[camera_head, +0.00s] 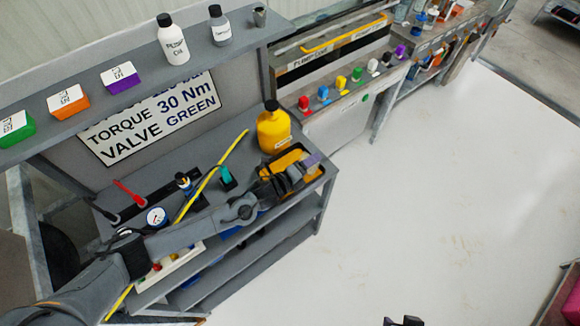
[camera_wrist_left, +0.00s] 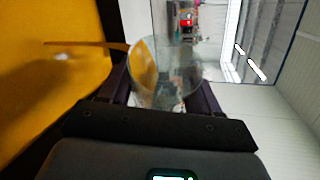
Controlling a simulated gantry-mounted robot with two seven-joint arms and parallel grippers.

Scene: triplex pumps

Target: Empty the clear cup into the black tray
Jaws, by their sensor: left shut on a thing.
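My left gripper (camera_head: 308,167) is over the black tray (camera_head: 325,178) at the right end of the grey bench. In the left wrist view, it is shut on the clear cup (camera_wrist_left: 180,75), held sideways between the fingers. A yellow patch shows inside the cup, and an orange-yellow streak runs from its mouth towards a large yellow area; I cannot tell for sure whether this is flowing liquid. Yellow also shows inside the tray in the head view. Dark tips at the bottom edge look like my right gripper (camera_head: 404,321), mostly out of frame.
A yellow jug (camera_head: 273,128) stands just behind the tray. A pressure gauge (camera_head: 157,217), a yellow bar (camera_head: 212,176) and a green-topped item (camera_head: 226,175) are on the bench near my left arm. A shelf (camera_head: 150,89) with bottles and boxes overhangs behind. The floor at right is clear.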

